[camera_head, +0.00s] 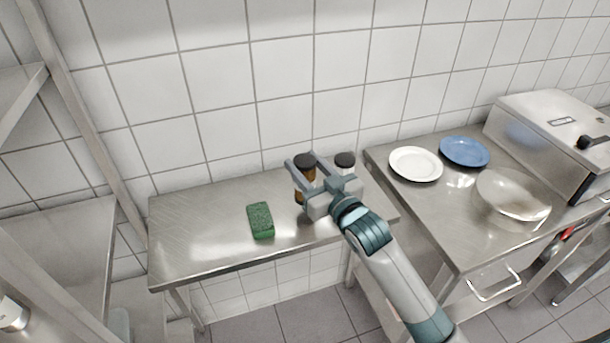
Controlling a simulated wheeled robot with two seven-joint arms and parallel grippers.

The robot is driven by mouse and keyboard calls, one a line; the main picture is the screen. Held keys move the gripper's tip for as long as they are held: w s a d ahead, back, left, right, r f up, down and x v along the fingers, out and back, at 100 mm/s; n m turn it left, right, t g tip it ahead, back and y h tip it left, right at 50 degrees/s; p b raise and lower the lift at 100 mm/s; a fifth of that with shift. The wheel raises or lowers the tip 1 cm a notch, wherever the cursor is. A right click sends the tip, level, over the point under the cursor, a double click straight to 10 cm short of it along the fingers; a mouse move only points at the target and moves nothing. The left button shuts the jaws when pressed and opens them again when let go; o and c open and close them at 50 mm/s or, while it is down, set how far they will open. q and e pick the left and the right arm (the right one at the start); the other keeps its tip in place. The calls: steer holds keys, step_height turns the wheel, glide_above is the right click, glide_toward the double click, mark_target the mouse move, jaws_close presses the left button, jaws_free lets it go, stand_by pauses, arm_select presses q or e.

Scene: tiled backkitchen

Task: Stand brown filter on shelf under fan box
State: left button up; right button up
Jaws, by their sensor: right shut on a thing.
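My right gripper (298,177) comes in from the lower right and is shut on a brown bottle with a black cap (305,161). The bottle is upright over the steel table, close to the tiled wall. I cannot tell whether its base touches the table. It is the only brown item I see, and nothing here looks plainly like a filter. A steel shelf rack (78,240) stands at the left. No fan box is plainly visible. My left gripper is out of view.
A white bottle with a black cap (345,160) stands just right of the held bottle. A green sponge (260,220) lies on the steel table (190,235), whose left part is clear. At right are a white plate (415,164), a blue plate (464,151) and a steel appliance (545,125).

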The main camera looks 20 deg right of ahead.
mark_target(311, 182)
steer(key=shift+f+p, duration=0.55)
steer(key=shift+f, duration=1.4)
steer(key=shift+f, duration=0.2)
steer(key=o, duration=1.1)
steer(key=shift+r, duration=0.15)
